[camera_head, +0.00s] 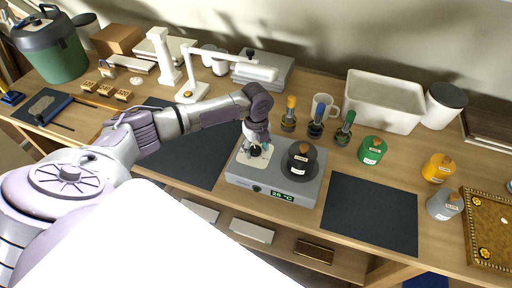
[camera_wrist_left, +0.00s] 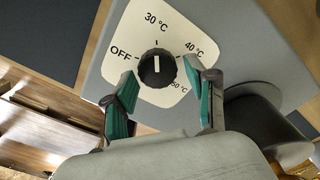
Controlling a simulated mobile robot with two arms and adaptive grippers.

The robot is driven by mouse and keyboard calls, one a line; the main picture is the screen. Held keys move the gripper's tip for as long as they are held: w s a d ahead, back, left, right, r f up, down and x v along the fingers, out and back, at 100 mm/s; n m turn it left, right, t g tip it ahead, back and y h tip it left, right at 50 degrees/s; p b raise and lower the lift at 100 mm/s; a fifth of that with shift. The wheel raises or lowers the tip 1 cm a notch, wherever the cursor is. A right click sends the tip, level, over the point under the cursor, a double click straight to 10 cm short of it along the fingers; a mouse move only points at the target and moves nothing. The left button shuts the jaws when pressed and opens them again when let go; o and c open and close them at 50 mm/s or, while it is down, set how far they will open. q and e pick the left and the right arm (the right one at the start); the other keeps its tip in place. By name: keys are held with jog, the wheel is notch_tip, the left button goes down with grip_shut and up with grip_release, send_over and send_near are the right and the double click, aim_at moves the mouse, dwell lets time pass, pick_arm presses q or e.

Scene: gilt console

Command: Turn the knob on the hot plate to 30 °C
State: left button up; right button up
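The grey hot plate (camera_head: 235,175) stands on the table in the middle of the head view. Its green display (camera_head: 288,197) reads in the twenties of °C; the last digit is hard to read. Its black knob (camera_wrist_left: 157,68) sits on a white dial plate (camera_wrist_left: 207,45) marked OFF, 30, 40 and 50 °C. The knob's white line points up to the 30 °C tick. My left gripper (camera_head: 256,148) is over the dial, also in the left wrist view (camera_wrist_left: 160,78). Its green-padded fingers are open on either side of the knob, with visible gaps. My right gripper is not in view.
Black mats (camera_head: 371,212) lie on both sides of the hot plate. A white lamp (camera_head: 235,62) and a white bin (camera_head: 383,100) stand farther back.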

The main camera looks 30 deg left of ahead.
aim_at(256, 150)
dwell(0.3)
pick_arm(q)
notch_tip(256, 150, up, 12)
dwell(0.5)
dwell(0.3)
